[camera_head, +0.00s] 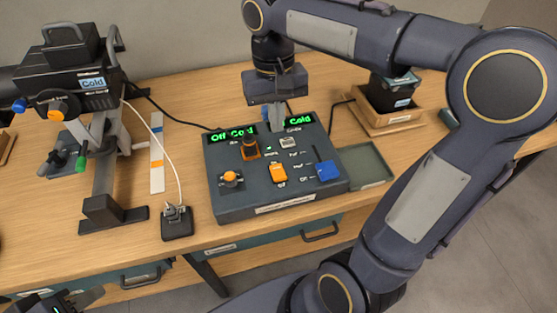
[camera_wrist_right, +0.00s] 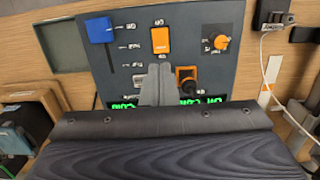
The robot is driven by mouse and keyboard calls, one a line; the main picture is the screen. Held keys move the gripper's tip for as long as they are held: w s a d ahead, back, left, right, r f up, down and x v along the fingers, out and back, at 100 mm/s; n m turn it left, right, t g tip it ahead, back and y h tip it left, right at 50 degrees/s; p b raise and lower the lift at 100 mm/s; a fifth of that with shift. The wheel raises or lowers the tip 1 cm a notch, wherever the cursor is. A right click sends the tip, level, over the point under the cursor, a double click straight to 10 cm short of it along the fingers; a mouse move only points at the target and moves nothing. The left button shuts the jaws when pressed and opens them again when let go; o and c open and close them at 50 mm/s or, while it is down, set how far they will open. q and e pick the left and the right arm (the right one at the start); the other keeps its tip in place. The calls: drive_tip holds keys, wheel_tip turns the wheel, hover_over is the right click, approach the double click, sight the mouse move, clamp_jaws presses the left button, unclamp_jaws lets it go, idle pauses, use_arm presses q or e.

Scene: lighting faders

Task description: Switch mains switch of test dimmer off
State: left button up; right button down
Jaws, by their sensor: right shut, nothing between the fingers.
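The test dimmer appears to be the dark control box (camera_head: 235,205) on the bench. Its green displays read "Off", "Cold" and "Cold". On it are an orange rocker (camera_head: 278,173), a small orange knob (camera_head: 231,179), a black-and-orange switch (camera_head: 250,150) and a blue fader cap (camera_head: 327,170). Labels are too small to read, so I cannot tell which is the mains switch. My right gripper (camera_head: 275,122) is shut and empty, pointing down at the box's far edge. In the wrist view its fingertips (camera_wrist_right: 157,72) lie between the orange rocker (camera_wrist_right: 160,40) and the black-and-orange switch (camera_wrist_right: 186,78). My left gripper (camera_head: 65,302) is partly visible at lower left.
A lamp fixture (camera_head: 75,85) on a stand is left of the box, with a small cabled block (camera_head: 177,222) between them. A green tray (camera_head: 364,165) lies right of the box. A wooden holder (camera_head: 390,118) with a dark object stands behind. My right arm crosses the right side.

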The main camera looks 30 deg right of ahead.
sight(279, 176)
drive_tip(key=f, duration=0.4)
drive_tip(key=s+f, duration=0.1)
drive_tip(key=f, duration=0.9)
drive_tip(key=shift+s+a, duration=0.2)
drive_tip(key=shift+s, duration=0.15)
drive_tip(key=shift+s+f+b, duration=0.1)
drive_tip(key=shift+f+b, duration=0.25)
drive_tip(key=shift+r, duration=0.2)
